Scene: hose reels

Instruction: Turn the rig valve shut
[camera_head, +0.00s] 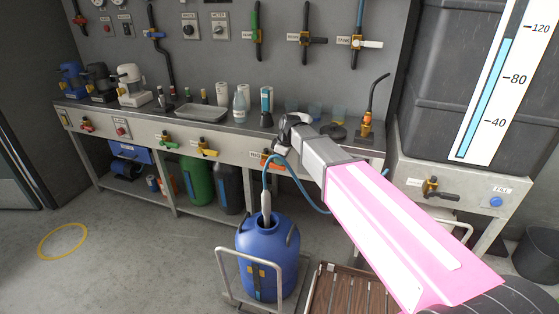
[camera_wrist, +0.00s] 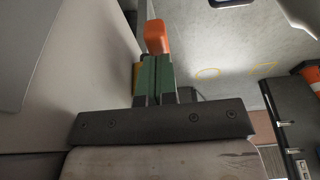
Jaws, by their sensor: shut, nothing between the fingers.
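An orange valve handle (camera_head: 272,160) is on the front of the workbench in the head view, with a partly hidden label beside it. I cannot read the label fully, so I cannot be sure it is the rig valve. In the wrist view an orange handle end (camera_wrist: 155,37) stands just beyond my fingertips, with a bit of yellow beside the fingers. My gripper (camera_wrist: 155,70) is shut, its green-padded fingers together and empty. Whether they touch the handle I cannot tell. In the head view my gripper is at the bench front, its fingertips hidden.
Red (camera_head: 87,125), green (camera_head: 166,138) and yellow (camera_head: 208,147) valve handles line the bench front to the left. A blue drum (camera_head: 268,255) with a hose stands on a cart below my arm. Bottles and a tray (camera_head: 200,113) stand on the bench. The floor at left is clear.

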